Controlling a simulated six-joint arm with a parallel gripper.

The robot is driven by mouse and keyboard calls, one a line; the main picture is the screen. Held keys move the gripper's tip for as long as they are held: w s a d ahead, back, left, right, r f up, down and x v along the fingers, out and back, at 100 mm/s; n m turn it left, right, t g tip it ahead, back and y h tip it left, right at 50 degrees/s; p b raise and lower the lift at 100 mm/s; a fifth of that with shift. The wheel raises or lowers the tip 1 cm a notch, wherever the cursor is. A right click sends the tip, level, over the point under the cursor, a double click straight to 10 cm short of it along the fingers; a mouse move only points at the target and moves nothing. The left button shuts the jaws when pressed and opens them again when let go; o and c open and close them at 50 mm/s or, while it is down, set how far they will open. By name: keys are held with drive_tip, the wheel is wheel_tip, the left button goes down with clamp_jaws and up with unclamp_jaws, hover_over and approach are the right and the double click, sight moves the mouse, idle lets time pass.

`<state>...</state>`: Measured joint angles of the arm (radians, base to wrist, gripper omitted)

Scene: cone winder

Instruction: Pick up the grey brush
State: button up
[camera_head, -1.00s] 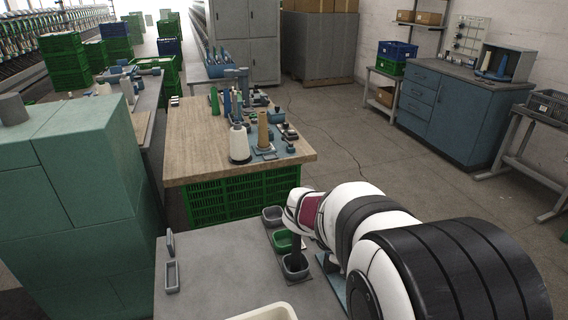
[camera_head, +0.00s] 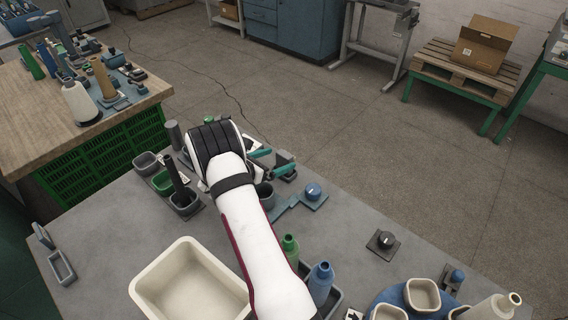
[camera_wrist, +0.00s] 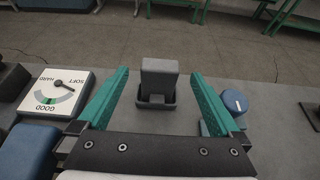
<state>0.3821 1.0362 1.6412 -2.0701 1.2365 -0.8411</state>
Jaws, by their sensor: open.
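A grey block-shaped piece (camera_wrist: 159,76), which I take to be the grey brush, stands upright in a small dark holder (camera_wrist: 156,103) in the wrist view. No bristles show. My gripper (camera_wrist: 160,88) has its two teal fingers wide apart, one on each side of the piece, with visible gaps and nothing held. In the head view the grey piece (camera_head: 283,157) shows near the teal fingers, beyond the white wrist of my arm. My gripper (camera_head: 272,161) is partly hidden there by my arm.
A blue knob (camera_wrist: 234,101) stands close to the right finger. A SOFT/HARD gauge (camera_wrist: 54,99) lies to the left.

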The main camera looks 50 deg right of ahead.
drive_tip(key=shift+x, duration=0.85)
drive_tip(key=c, duration=1.5)
drive_tip(key=shift+o, duration=0.2)
drive_tip(key=shift+r, duration=0.15)
drive_tip(key=shift+r, duration=0.3)
drive_tip(key=r, duration=0.2)
drive_tip(key=s+r, duration=0.1)
drive_tip(key=r, duration=0.1)
drive_tip(key=shift+d, duration=0.1)
drive_tip(key=s+d+r, duration=0.2)
drive_tip(key=s+r, duration=0.4)
drive_tip(key=s, duration=0.4)
drive_tip(key=shift+s+d, duration=0.15)
drive_tip(key=shift+d, duration=0.2)
